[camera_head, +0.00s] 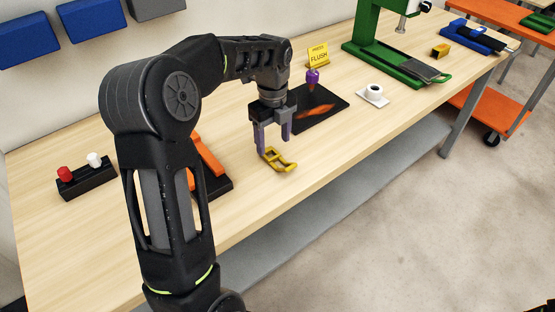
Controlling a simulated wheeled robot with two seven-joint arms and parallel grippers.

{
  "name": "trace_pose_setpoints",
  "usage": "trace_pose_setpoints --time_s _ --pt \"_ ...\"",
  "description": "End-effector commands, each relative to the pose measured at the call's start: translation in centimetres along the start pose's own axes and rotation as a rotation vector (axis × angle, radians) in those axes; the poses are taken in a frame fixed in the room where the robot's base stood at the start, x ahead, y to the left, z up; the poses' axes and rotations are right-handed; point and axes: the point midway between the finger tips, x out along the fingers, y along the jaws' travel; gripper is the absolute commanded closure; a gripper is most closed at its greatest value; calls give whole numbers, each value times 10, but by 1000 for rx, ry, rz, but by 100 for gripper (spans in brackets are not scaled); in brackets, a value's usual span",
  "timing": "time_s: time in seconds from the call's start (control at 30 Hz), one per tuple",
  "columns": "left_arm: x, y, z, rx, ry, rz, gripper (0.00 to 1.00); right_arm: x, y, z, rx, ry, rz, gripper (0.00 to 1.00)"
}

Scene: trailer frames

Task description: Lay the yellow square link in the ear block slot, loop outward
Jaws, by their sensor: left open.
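The yellow link (281,163), a squared frame with openings, lies on the wooden bench near its front edge. My left gripper (273,143) points down just above and behind the link, with its purple-grey fingers apart. The fingertips look very close to the link; I cannot tell if they touch it. I cannot clearly make out the ear block or its slot. An orange bar on a black base (220,184) stands left of the link, partly hidden by my left arm. My right gripper is out of view.
A black mat (335,101) with an orange mark, a purple-handled tool (312,77) and a yellow FLUSH sign (318,55) are behind the link. A red-and-white-knobbed box (86,179) is left.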

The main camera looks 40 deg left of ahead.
Motion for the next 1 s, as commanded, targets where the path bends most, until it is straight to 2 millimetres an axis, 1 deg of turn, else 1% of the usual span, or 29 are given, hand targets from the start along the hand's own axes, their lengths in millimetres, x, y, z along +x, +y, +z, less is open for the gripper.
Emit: trace_pose_setpoints --time_s 0.17,0.27,0.43,0.5,0.6,0.7,1.0 --pt "0 0 0 0 0 0 36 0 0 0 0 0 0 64" --pt "6 0 1 0 0 1 36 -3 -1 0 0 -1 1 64" --pt "28 0 2 -1 2 4 36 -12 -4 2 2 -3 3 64" --pt "40 -1 2 0 1 4 36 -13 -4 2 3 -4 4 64" --pt "49 -1 2 0 0 2 36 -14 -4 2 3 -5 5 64" --pt "52 -2 2 0 -1 -1 36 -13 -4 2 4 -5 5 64" --pt "52 -2 2 0 -1 -1 36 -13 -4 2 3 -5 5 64"
